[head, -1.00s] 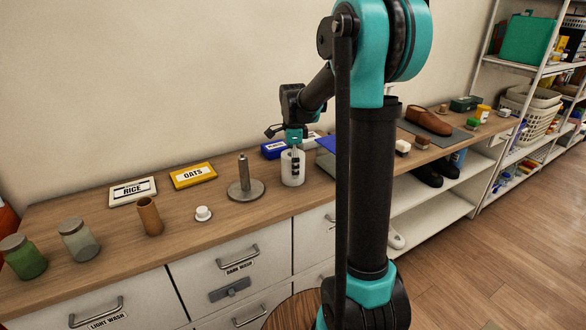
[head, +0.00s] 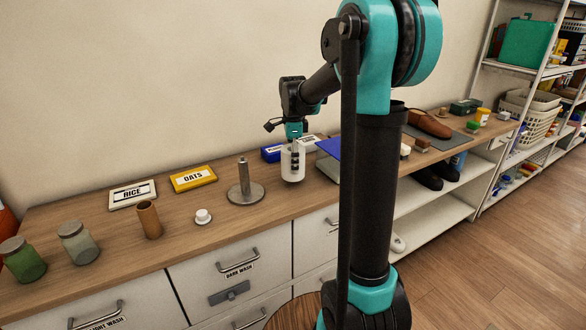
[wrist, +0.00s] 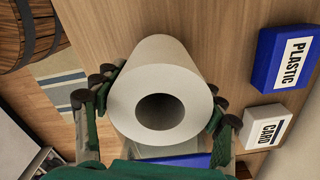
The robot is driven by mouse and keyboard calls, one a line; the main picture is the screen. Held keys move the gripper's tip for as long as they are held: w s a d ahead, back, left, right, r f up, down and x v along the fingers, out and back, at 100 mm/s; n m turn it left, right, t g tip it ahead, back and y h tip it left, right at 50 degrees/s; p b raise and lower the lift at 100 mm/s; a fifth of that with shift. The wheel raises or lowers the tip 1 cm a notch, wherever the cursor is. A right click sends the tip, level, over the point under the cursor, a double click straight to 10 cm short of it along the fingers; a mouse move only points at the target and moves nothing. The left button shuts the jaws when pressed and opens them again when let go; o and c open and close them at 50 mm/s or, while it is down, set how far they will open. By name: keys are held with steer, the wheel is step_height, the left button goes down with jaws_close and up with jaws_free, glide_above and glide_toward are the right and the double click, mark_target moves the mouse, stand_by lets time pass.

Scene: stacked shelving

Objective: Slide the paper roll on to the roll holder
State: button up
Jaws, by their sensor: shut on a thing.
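The white paper roll (head: 292,173) is upright on the right side of the counter, with my gripper (head: 293,155) shut on it from above. In the wrist view the roll (wrist: 155,78) fills the middle, its open core facing the camera, with a finger of my gripper (wrist: 160,100) on each side. Its bottom seems at or just above the counter; I cannot tell if it touches. The roll holder (head: 245,190), a grey round base with an upright metal post, stands to the left of the roll. Its post is empty.
A small white knob-like item (head: 203,216), a brown cup (head: 149,220) and two jars (head: 78,242) stand left of the holder. A blue box (head: 271,153) is behind the roll. Counter between roll and holder is clear.

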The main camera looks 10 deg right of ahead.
step_height(320, 180, up, 17)
steer(key=shift+f, duration=0.1)
